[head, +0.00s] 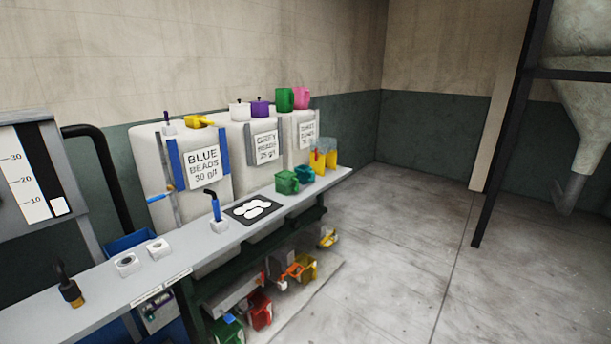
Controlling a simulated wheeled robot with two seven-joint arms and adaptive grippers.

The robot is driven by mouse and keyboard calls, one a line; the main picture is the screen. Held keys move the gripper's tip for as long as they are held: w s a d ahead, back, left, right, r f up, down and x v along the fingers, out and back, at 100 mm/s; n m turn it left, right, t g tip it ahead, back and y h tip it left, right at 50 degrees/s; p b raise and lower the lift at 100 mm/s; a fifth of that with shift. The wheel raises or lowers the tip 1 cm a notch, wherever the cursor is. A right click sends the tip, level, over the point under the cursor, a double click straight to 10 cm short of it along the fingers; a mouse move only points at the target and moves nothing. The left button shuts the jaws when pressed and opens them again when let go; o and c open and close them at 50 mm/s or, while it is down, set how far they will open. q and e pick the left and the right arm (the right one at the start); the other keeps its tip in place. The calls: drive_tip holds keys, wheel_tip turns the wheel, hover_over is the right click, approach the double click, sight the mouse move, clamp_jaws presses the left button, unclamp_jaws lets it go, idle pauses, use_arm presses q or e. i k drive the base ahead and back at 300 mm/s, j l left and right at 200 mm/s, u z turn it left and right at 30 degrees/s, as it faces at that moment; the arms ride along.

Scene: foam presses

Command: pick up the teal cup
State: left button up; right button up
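A teal cup (305,174) stands on the grey bench (205,251), toward its far right end. A green cup (287,182) stands close beside it on the left, nearer to me. The two look alike in shape, and the teal one is bluer. Neither of my grippers shows in the head view.
Yellow containers (331,158) stand right of the teal cup. A black mat (253,209) with white discs lies left of the cups. White bins (185,170) line the bench's back. Colored containers (261,310) fill the low shelf. The floor (420,240) to the right is clear.

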sight(304, 174)
drive_tip(key=i+l+u, duration=0.1)
drive_tip(key=i+l, duration=0.7)
drive_tip(key=i+l+u, duration=0.15)
drive_tip(key=i+l, duration=0.25)
drive_tip(key=i+l+u, duration=0.1)
drive_tip(key=i+l, duration=0.25)
drive_tip(key=l, duration=0.2)
drive_tip(key=i+l, duration=0.35)
drive_tip(key=l, duration=0.15)
drive_tip(key=i+l+u, duration=0.15)
drive_tip(key=i+l, duration=0.2)
drive_tip(key=l, duration=0.1)
